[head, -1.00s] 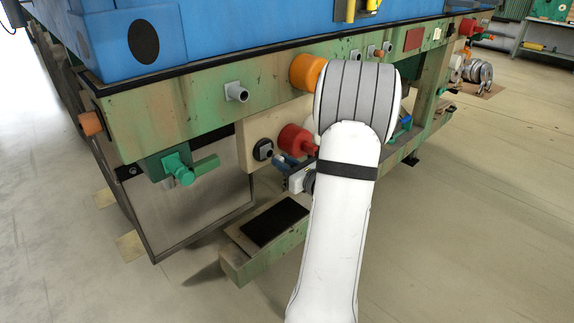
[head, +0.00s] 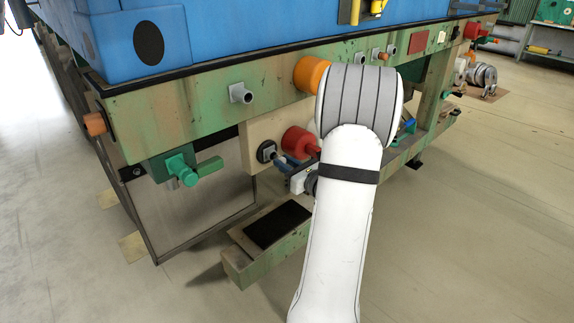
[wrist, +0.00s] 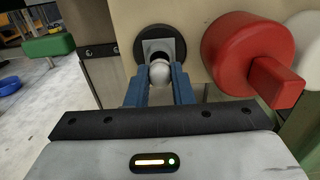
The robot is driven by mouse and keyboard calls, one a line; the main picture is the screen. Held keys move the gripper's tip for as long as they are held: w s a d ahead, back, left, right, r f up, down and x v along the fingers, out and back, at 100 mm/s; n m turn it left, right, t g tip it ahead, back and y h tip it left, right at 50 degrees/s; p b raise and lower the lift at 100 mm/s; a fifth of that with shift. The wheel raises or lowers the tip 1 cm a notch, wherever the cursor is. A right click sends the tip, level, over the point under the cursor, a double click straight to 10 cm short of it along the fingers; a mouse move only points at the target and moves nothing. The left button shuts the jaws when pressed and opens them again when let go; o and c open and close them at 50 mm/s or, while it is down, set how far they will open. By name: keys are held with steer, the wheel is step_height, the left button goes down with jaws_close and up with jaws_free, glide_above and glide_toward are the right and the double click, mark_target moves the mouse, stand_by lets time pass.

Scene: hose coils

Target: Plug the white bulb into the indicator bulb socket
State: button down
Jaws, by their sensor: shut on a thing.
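The white bulb (wrist: 159,72) is held between the blue fingertips of my gripper (wrist: 160,82), which are shut on it. The indicator bulb socket (wrist: 140,50) is a black round ring with a grey square centre and a dark hole, set in a cream panel. In the wrist view the bulb is right in front of the socket's hole and overlaps its lower part. I cannot tell whether it touches or has entered. In the head view my gripper (head: 281,160) reaches up to the socket (head: 262,150) from the right; the bulb is too small to make out clearly.
A red knob with a red handle (wrist: 277,82) sits close right of the socket; it also shows in the head view (head: 299,141). A green valve (head: 180,163) hangs to the left. An orange knob (head: 309,74) is above. A green ledge (head: 240,262) lies below.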

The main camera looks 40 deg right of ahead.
steer(key=shift+w+a, duration=0.1)
steer(key=shift+w, duration=0.9)
steer(key=c, duration=0.9)
jaws_free()
steer(key=shift+s, duration=0.4)
steer(key=shift+s, duration=1.85)
steer(key=s, duration=0.8)
steer(key=shift+d, duration=0.4)
